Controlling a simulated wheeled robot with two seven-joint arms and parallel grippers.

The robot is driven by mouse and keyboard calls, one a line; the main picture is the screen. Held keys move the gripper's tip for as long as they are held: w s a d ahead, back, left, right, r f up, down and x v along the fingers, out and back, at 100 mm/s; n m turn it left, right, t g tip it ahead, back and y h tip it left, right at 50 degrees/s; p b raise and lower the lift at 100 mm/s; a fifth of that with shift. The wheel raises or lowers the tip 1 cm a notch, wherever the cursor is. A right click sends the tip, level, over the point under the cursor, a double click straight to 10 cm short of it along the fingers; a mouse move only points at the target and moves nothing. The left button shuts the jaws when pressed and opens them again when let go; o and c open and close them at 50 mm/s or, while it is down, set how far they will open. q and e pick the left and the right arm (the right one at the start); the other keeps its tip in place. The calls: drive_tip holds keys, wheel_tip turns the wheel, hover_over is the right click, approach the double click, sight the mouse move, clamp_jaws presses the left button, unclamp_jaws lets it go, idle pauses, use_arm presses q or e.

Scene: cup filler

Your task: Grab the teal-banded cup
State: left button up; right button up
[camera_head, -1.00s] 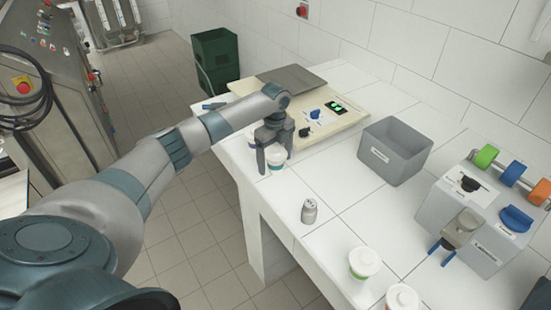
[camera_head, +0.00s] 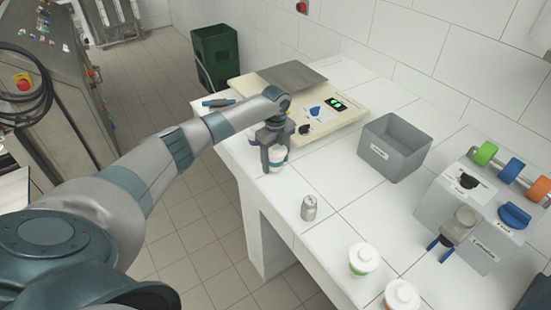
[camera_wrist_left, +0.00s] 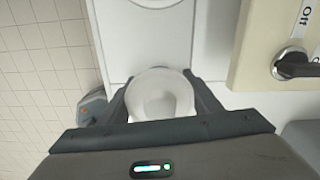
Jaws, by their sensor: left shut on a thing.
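The teal-banded cup (camera_head: 276,167) is a small white cup near the left edge of the white table. My left gripper (camera_head: 276,160) comes down from above, with its fingers on both sides of the cup and shut on it. In the left wrist view the white cup (camera_wrist_left: 160,95) shows from above between the two dark fingers, its round mouth open. Its band is mostly hidden by the fingers. I cannot tell whether the cup is off the table. My right gripper is not in view.
Another cup (camera_head: 252,138) stands just behind my gripper. A beige scale panel (camera_head: 330,122) with knobs is close behind.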

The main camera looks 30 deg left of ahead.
sight(275, 147)
use_arm(q)
drive_tip(key=shift+r, duration=0.1)
drive_tip(key=shift+r+b, duration=0.55)
drive_tip(key=shift+r, duration=0.25)
wheel_tip(275, 147, up, 2)
drive_tip(key=shift+r+b, duration=0.1)
drive_tip(key=shift+b, duration=0.45)
drive_tip(key=s+d+r+b, duration=0.3)
drive_tip(key=s+d+r, duration=0.4)
drive_tip(key=d, duration=0.1)
drive_tip(key=shift+s+d, duration=0.3)
drive_tip(key=shift+d, duration=0.1)
